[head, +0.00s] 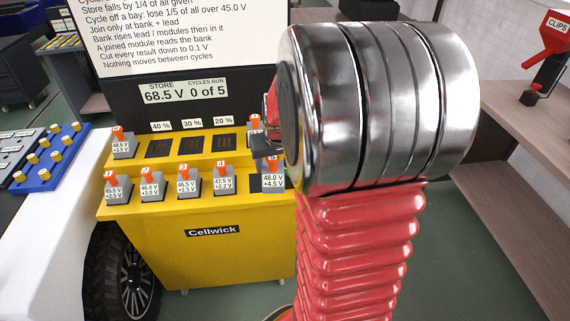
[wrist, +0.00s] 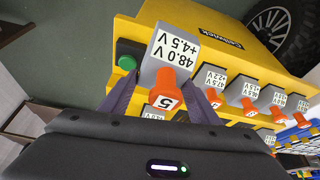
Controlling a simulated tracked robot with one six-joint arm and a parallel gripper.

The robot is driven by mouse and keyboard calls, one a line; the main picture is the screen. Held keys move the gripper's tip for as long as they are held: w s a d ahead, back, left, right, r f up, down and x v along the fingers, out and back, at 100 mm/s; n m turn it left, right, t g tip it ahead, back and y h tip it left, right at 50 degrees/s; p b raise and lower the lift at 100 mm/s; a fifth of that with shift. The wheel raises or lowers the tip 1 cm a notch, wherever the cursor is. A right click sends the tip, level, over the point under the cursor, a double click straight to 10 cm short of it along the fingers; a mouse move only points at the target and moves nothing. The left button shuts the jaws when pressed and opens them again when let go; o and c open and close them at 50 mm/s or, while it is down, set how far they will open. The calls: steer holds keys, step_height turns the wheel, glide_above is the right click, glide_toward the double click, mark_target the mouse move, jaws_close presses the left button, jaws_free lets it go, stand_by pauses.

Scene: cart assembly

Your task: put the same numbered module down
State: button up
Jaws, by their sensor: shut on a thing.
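The number 5 module is a grey block with an orange knob and a label reading 48.0 V +4.5 V. It shows at the right end of the front row in the head view (head: 273,181) and large in the wrist view (wrist: 172,62). My gripper (wrist: 162,92) is shut on it, with dark fingers on both sides of the knob. In the head view my arm hides most of the gripper. I cannot tell whether the module is seated or slightly raised.
The yellow Cellwick cart (head: 205,250) holds several other modules, including number 4 (head: 223,183) close to the left. Empty dark bays (head: 190,145) lie behind. A display (head: 183,92) reads 68.5 V, 0 of 5. A green button (wrist: 127,62) sits beside the module.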

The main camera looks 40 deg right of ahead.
steer(key=w+a+f+n, duration=0.1)
steer(key=w+a, duration=0.2)
steer(key=a, duration=0.5)
steer(key=w+a+f+n+y, duration=0.1)
steer(key=w+a, duration=0.3)
steer(key=a, duration=0.5)
steer(key=w+a+f+n+y, duration=0.1)
steer(key=w+a+f+n, duration=0.1)
steer(key=a, duration=0.7)
steer(key=shift+w+a+f+n+t, duration=0.25)
steer(key=shift+w+n, duration=0.35)
steer(key=shift+w, duration=0.45)
steer(key=shift+s, duration=0.1)
